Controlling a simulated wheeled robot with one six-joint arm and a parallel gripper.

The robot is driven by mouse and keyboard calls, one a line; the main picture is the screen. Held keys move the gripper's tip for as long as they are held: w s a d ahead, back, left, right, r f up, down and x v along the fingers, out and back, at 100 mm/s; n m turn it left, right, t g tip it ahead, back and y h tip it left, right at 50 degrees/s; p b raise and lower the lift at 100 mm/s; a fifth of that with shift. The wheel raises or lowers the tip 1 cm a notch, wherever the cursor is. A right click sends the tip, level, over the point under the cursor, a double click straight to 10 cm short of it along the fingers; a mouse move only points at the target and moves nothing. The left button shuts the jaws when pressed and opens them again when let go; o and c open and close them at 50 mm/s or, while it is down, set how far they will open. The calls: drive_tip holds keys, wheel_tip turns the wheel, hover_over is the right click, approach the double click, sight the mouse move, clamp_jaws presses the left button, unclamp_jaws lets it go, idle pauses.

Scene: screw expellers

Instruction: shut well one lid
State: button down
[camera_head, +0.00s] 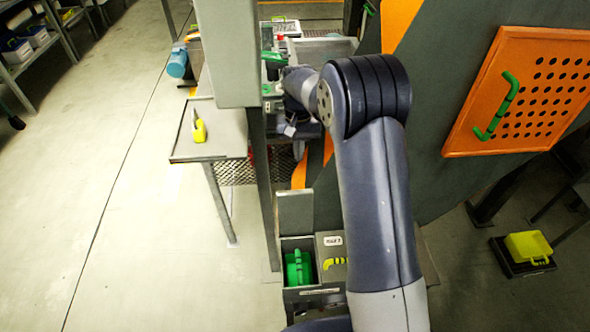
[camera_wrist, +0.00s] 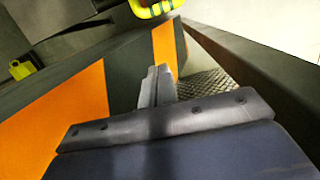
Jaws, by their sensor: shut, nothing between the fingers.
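In the head view, a two-part grey box stands low at bottom centre. Its right part is covered by a grey lid (camera_head: 331,248) with a small white label, too small to read surely, and a yellow-green handle (camera_head: 335,263). Its left part is open at the top and holds a green part (camera_head: 298,268). My gripper (camera_wrist: 156,76) shows in the wrist view with its fingers together and nothing between them. In the head view my arm largely hides it, beyond the box. In the wrist view, a yellow handle (camera_wrist: 152,8) is ahead of the fingers, apart from them.
A dark machine panel with orange stripes and an orange perforated door (camera_head: 530,88) stands at right. A small table (camera_head: 222,132) with a yellow-handled tool (camera_head: 199,130) is at left. A grey post (camera_head: 228,50) stands beside my arm.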

sight(295, 207)
drive_tip(key=s+f, duration=0.4)
drive_tip(key=f, duration=0.4)
drive_tip(key=shift+s+p, duration=0.25)
drive_tip(key=shift+p, duration=0.05)
drive_tip(key=shift+s, duration=0.1)
idle(0.4)
